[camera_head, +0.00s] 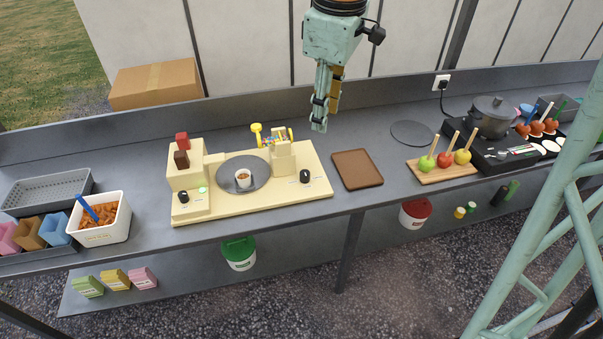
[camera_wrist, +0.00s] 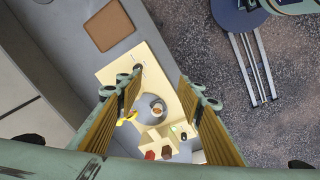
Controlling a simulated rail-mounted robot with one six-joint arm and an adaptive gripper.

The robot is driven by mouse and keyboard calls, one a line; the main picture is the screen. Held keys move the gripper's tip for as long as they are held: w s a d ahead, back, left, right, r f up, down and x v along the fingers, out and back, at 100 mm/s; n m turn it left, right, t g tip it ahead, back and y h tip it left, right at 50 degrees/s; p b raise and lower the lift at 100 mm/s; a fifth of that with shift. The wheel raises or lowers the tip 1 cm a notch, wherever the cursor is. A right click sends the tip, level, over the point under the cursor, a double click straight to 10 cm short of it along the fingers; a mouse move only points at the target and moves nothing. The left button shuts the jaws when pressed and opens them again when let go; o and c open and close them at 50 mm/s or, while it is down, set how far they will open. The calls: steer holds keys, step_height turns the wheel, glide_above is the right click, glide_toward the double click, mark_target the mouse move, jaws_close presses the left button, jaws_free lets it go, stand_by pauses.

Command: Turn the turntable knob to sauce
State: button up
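The cream station (camera_head: 253,205) stands on the counter and also shows in the wrist view (camera_wrist: 160,72). One black knob (camera_head: 305,176) is at the station's right end. Another black knob (camera_head: 184,197) is at the left end, near a lit green light (camera_head: 203,190). The knob labels are too small to read. My gripper (camera_head: 322,118) hangs above the counter's back, right of the station. Its fingers (camera_wrist: 160,92) are apart and empty.
A brown tray (camera_head: 357,169) lies right of the station. A yellow dispenser (camera_head: 270,138) and a tower with red and brown blocks (camera_head: 182,150) rise from the station's back. A white tub (camera_head: 103,222) stands left. A board of apples (camera_head: 442,167) is further right.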

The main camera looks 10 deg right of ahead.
steer(key=w+f+n, duration=0.3)
steer(key=w+f, duration=0.5)
steer(key=w, duration=0.1)
steer(key=n+g+p, duration=0.2)
steer(key=n, duration=0.3)
glide_above(305, 172)
step_height(305, 172, down, 15)
steer(key=shift+s+r, duration=0.1)
steer(key=shift+r, duration=0.05)
steer(key=shift+f, duration=6.9)
steer(key=c, duration=0.9)
